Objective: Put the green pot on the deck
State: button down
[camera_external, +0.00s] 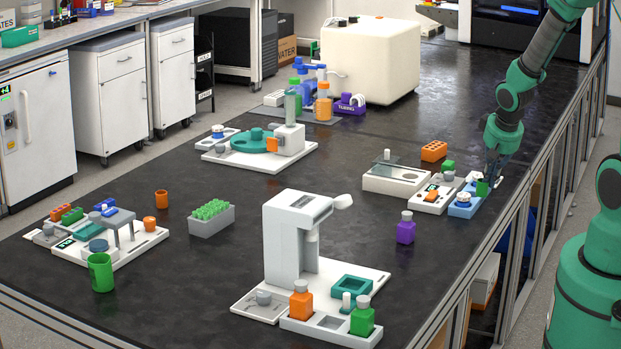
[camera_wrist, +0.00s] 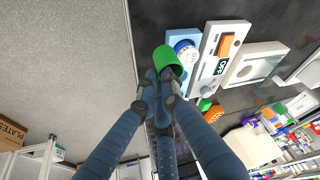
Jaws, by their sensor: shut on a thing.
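The green pot (camera_wrist: 166,60) is between the fingertips of my gripper (camera_wrist: 162,88), which are shut on it in the wrist view. In the external view the pot (camera_external: 482,188) is small and partly hidden by my gripper (camera_external: 491,170). It is at the right edge of the black bench, beside a light-blue device (camera_external: 464,207) with a round blue-and-white knob. I cannot tell whether the pot touches anything below. A white tower instrument (camera_external: 297,238) stands on a white base plate that may be the deck (camera_external: 368,270). That plate carries a teal square tray.
Near my gripper are a white device (camera_external: 428,205) with an orange block, and a white balance (camera_external: 393,182). A purple bottle (camera_external: 406,230) stands on the bench to the left. A larger green cup (camera_external: 102,272) is at the far left. The bench's middle (camera_external: 345,150) is clear.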

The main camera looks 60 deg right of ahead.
jog(key=w+a+r+n+y+p, duration=0.1)
jog(key=w+a+n+p, duration=0.15)
jog(key=w, duration=0.85)
jog(key=w+a+r+n+p, duration=0.1)
jog(key=w+a+n+p, duration=0.15)
jog(key=w, duration=0.95)
jog(key=w+a+f+n+p, duration=0.2)
jog(key=w+a, duration=0.6)
jog(key=w, duration=0.2)
jog(key=w+a+f+n+t+y+p, duration=0.1)
jog(key=w+a+f+p, duration=0.1)
jog(key=w+a, duration=0.6)
jog(key=shift+w+a+n+y+p, duration=0.3)
jog(key=shift+w+n+p, duration=0.15)
jog(key=shift+w, duration=0.55)
jog(key=shift+d+f, duration=0.1)
jog(key=shift+f, duration=0.05)
jog(key=w, duration=0.5)
jog(key=w+d+f, duration=0.1)
jog(key=w, duration=0.4)
jog(key=w+d, duration=0.1)
jog(key=w, duration=0.4)
jog(key=shift+w+d+f, duration=0.2)
jog(key=shift+w+f, duration=0.05)
jog(key=shift+w, duration=0.15)
jog(key=shift+f, duration=1.7)
